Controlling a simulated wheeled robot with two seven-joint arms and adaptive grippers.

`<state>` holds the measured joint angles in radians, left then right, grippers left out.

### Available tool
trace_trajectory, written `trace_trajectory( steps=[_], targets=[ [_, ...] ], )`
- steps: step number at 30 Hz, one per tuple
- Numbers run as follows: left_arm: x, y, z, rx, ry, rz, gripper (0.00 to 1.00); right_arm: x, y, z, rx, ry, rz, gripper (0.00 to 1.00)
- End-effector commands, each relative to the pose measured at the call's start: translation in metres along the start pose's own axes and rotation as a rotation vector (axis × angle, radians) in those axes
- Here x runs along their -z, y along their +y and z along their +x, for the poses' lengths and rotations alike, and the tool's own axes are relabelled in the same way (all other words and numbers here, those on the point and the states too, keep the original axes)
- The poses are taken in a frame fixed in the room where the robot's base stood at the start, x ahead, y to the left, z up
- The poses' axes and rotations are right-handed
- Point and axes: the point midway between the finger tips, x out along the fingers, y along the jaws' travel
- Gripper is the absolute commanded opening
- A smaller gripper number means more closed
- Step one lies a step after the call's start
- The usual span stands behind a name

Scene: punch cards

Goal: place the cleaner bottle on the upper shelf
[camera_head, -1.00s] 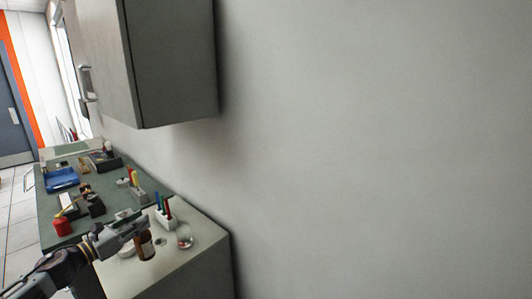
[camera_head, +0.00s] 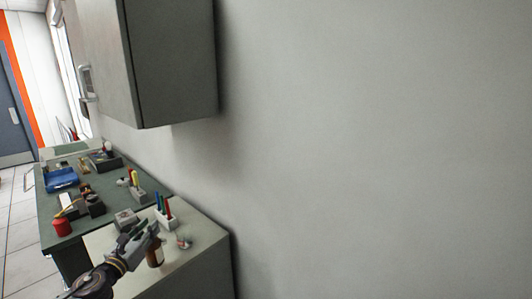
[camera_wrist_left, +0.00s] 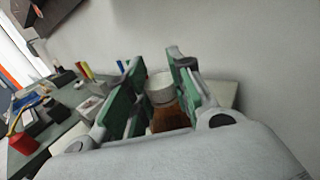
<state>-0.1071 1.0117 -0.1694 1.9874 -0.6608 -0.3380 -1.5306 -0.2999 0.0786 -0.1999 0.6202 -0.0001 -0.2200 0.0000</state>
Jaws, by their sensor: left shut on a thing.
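The cleaner bottle, brown with a pale label (camera_head: 155,252), is in my left gripper (camera_head: 150,234), above or at the pale counter top (camera_head: 213,240). In the left wrist view the bottle's white cap (camera_wrist_left: 160,86) and brown body (camera_wrist_left: 168,117) show between the green-padded fingers of the left gripper (camera_wrist_left: 157,92). The bottle looks roughly upright; its base is hard to make out. No open upper shelf is clearly seen; a closed grey wall cabinet (camera_head: 172,65) hangs above. My right gripper is not in view.
A rack with coloured markers (camera_head: 165,215) and a small clear glass item (camera_head: 184,242) stand close to the bottle. A grey box (camera_head: 125,218) is just behind the gripper. A green bench with a red can (camera_head: 62,226) and blue tray (camera_head: 62,179) lies beyond. The wall at right is bare.

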Motion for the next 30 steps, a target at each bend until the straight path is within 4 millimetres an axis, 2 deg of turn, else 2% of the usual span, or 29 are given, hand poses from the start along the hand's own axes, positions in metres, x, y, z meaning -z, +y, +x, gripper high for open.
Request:
trace_trajectory(
  steps=[9,30],
  targets=[
    [0.018,-0.038,-0.015,-0.057,0.001,-0.007,0.0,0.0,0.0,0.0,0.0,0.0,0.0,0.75],
    [0.062,-0.129,-0.046,-0.062,0.001,-0.006,0.0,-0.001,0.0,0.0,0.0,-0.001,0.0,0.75]
  ],
)
